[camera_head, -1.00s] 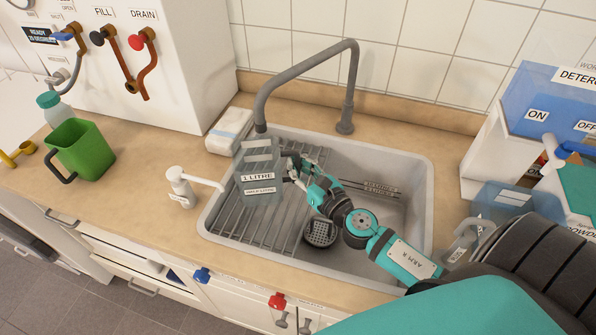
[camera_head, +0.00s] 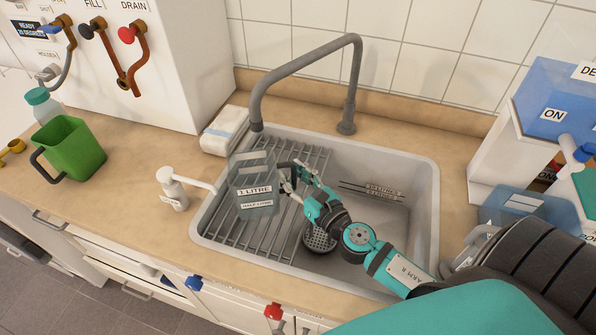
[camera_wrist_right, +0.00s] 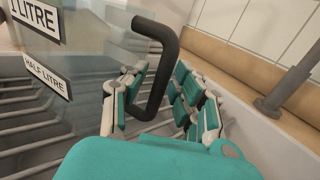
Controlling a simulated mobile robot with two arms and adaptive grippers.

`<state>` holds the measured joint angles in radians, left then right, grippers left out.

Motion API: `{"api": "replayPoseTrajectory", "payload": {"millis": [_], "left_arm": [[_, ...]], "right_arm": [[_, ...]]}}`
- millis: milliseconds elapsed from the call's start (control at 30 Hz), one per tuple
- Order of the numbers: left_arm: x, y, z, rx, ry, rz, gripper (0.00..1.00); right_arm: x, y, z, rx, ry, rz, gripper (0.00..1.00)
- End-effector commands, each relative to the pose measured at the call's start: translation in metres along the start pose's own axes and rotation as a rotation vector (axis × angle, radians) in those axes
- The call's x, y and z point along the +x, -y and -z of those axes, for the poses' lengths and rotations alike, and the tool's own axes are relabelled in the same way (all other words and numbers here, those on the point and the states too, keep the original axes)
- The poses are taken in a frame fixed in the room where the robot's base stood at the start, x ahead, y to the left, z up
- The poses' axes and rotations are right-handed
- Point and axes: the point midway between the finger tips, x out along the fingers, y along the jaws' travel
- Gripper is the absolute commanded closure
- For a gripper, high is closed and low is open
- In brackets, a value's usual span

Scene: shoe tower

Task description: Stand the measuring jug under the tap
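The measuring jug (camera_head: 254,199) is clear grey with "1 LITRE" and "HALF LITRE" labels and a black handle. It stands roughly upright over the wire rack in the sink, below and close to the tap's spout end (camera_head: 256,126). I cannot tell whether its base touches the rack. In the right wrist view the black handle (camera_wrist_right: 158,75) runs between the fingers, with the jug wall (camera_wrist_right: 50,100) at left. My left gripper is out of view.
The sink (camera_head: 415,200) has a drain basket (camera_head: 319,239) right of the jug. A white soap pump (camera_head: 172,190) stands at the sink's left edge. A folded cloth (camera_head: 225,131) lies behind the rack. A green jug (camera_head: 76,149) stands on the left counter.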

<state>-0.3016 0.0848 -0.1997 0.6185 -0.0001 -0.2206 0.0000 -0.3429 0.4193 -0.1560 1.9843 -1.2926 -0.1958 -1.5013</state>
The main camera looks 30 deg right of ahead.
Motion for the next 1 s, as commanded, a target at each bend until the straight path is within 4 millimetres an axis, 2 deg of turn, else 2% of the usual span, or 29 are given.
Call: {"api": "replayPoseTrajectory", "payload": {"millis": [167,400,600,800,1000], "left_arm": [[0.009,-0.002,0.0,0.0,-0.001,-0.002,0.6],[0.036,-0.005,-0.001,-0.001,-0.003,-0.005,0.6],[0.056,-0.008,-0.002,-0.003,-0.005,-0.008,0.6],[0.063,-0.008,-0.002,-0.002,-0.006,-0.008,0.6],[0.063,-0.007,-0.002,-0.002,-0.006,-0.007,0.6]], "right_arm": [[-0.019,0.0,0.004,0.001,-0.003,-0.001,0.71],[-0.071,0.0,0.008,0.0,-0.003,0.0,0.71],[-0.103,0.0,0.006,0.002,0.0,0.0,0.71],[-0.118,0.0,0.002,0.0,0.001,-0.001,0.71],[-0.119,0.0,-0.001,0.0,0.002,-0.001,0.71]]}}
